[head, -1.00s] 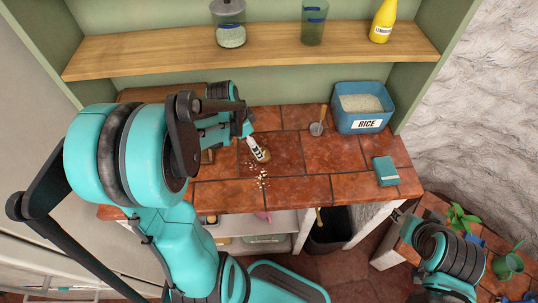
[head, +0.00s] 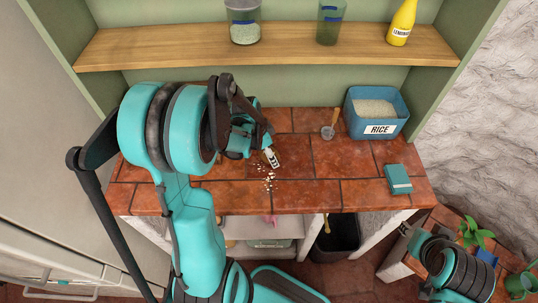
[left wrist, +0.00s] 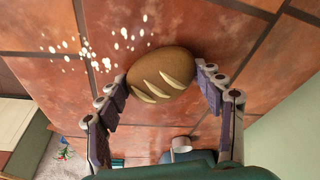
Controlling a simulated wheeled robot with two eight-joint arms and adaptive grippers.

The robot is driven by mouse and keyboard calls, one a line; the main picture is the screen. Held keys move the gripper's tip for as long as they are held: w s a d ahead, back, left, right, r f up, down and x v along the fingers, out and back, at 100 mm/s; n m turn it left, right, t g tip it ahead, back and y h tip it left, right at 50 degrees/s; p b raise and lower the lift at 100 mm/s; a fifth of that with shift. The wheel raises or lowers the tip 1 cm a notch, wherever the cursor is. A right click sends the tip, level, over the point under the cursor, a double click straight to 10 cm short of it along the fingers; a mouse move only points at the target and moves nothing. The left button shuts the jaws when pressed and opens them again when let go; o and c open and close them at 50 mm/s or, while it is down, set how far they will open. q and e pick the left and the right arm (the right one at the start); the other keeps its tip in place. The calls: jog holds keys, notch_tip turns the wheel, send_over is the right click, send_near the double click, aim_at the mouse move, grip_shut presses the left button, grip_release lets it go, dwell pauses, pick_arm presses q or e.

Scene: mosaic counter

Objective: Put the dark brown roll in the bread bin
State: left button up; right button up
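The brown roll (left wrist: 162,75), with pale slashes on its crust, shows in the left wrist view. It lies between the two fingertips of my left gripper (left wrist: 162,84). The fingertips are close against both its sides, but I cannot tell whether they press on it. In the head view my left gripper (head: 271,157) is low over the tiled counter and hides the roll. My right gripper (head: 408,230) is at the lower right, away from the counter, its fingers too small to read. I cannot make out the bread bin; my left arm covers the counter's back left.
White crumbs (head: 269,181) lie on the counter (head: 330,192) in front of my left gripper. A blue rice box (head: 377,112), a scoop (head: 328,132) and a teal box (head: 398,179) stand to the right. A wooden shelf (head: 280,47) with jars runs above.

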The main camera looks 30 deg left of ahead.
pick_arm(q)
jog(key=c, duration=0.3)
